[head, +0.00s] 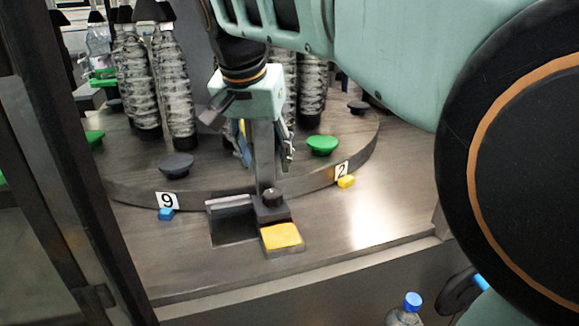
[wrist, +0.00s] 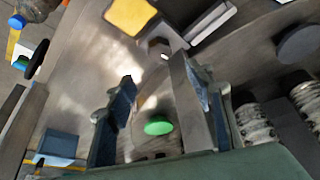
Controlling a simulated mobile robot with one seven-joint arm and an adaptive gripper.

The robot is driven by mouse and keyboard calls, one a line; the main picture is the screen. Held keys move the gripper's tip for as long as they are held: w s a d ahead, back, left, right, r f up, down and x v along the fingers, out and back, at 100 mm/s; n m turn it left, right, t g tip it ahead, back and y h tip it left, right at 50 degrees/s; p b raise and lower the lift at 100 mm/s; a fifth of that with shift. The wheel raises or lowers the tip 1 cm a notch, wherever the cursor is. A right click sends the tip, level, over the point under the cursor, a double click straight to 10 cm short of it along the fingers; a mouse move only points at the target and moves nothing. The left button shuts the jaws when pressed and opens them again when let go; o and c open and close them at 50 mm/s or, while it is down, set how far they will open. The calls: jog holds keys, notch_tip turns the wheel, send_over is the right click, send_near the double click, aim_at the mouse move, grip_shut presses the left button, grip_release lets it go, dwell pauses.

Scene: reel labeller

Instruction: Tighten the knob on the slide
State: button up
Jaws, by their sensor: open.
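The slide is a dark block on the table with a yellow pad (head: 282,237) at its front, and the pad also shows at the top of the wrist view (wrist: 130,14). A small black knob (head: 271,196) sits on the slide behind the pad; it also shows in the wrist view (wrist: 158,47). A flat grey post (head: 264,158) rises just behind the knob. My gripper (head: 264,160) is open above and behind the knob, not touching it. In the wrist view the post (wrist: 184,100) appears between my fingers (wrist: 165,84), closer to the right one.
A round turntable (head: 130,184) carries ribbed clear bottles (head: 174,90), green caps (head: 322,144) and dark caps (head: 176,165). Number plates 9 (head: 167,200) and 2 (head: 341,170) mark its rim. A dark frame post (head: 60,150) stands at left.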

aim_at(273, 192)
jog(key=b+x, duration=0.1)
jog(key=x, duration=0.9)
jog(key=shift+w+f, duration=0.2)
jog(key=shift+f, duration=0.15)
jog(key=c, duration=1.2)
jog(key=shift+o, duration=0.2)
jog(key=shift+m+h, duration=0.3)
jog(key=shift+m, duration=0.4)
jog(key=o, duration=1.2)
jog(key=shift+c, duration=0.2)
